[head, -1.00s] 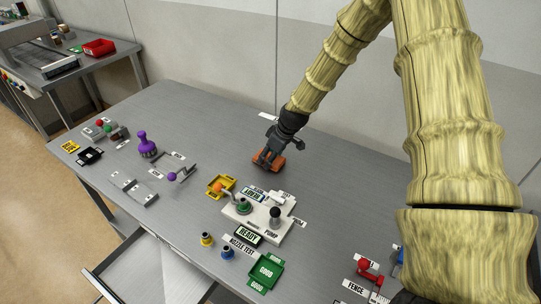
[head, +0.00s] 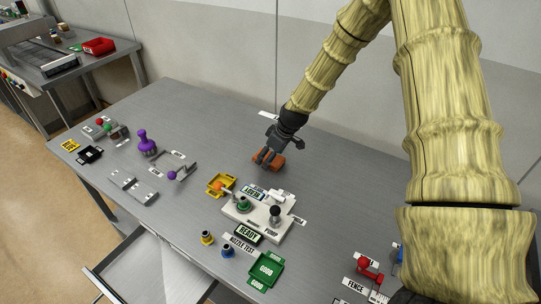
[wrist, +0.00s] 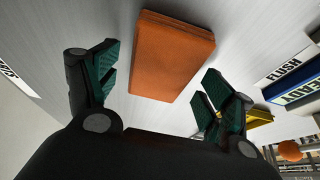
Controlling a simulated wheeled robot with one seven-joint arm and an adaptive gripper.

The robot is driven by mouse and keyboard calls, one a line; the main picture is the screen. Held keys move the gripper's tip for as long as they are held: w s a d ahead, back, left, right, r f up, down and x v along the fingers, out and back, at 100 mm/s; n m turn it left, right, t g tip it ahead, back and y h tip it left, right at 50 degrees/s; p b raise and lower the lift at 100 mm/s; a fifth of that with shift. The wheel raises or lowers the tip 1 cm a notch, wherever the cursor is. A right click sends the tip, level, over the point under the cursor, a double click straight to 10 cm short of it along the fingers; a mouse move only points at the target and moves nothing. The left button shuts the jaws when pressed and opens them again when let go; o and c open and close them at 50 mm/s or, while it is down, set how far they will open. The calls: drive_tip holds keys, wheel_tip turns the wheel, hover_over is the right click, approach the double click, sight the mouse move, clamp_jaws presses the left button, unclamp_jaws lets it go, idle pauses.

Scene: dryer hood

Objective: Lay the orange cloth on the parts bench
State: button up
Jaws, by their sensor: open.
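The orange cloth (wrist: 170,55) is a folded, flat block lying on the grey metal bench top. In the head view the cloth (head: 276,165) is partly hidden behind my gripper. My gripper (head: 266,156) is over the cloth, with its fingers pointing down toward it. In the wrist view my gripper (wrist: 162,92) is open, its green-padded fingers on either side of empty space, and the cloth lies beyond the fingertips, between their lines. The parts bench (head: 330,165) is the grey table under the cloth, if that is the bench meant; a second grey bench (head: 55,62) stands at the far left.
A pump panel (head: 258,215) with levers and labels stands just in front of the cloth. A yellow tray (head: 219,184) and a green tray (head: 266,271) are near it. A purple knob (head: 147,145) stands left. An open drawer (head: 150,270) juts out in front. The bench right of the cloth is clear.

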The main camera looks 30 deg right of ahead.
drive_tip(key=b+v, duration=0.2)
drive_tip(key=v, duration=1)
idle(0.4)
